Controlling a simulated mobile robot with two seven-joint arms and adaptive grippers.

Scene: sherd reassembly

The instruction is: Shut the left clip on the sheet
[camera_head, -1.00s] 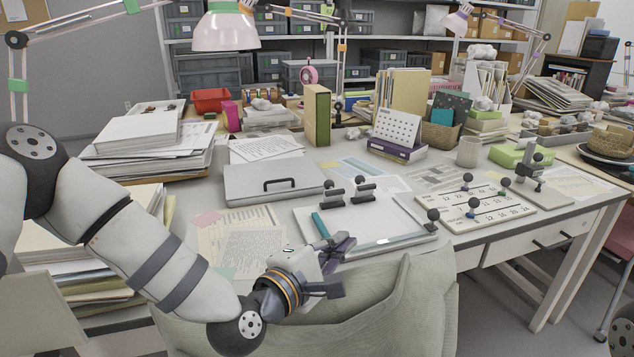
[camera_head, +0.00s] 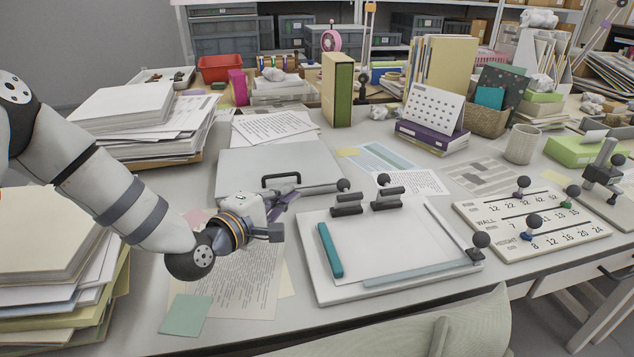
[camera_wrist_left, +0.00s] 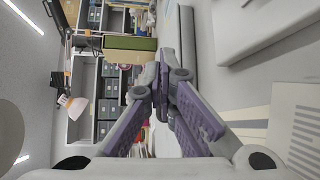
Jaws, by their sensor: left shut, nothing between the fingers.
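A pale board (camera_head: 315,268) lies on the desk with a white sheet (camera_head: 385,238) on it. The left clip (camera_head: 347,205) is a dark block with a ball-ended lever at the board's back edge. The right clip (camera_head: 388,199) stands beside it. My left gripper (camera_head: 287,200) is left of the board, above printed papers, apart from the left clip. Its purple fingers are shut and empty, and meet in the left wrist view (camera_wrist_left: 166,75). My right gripper is not in view.
A teal bar (camera_head: 329,250) lies on the board's left side and a pale teal strip (camera_head: 418,272) along its front. A grey case (camera_head: 245,165) with a black handle lies behind my gripper. A lettered slider panel (camera_head: 560,230) is at right. Paper stacks (camera_head: 50,240) stand at left.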

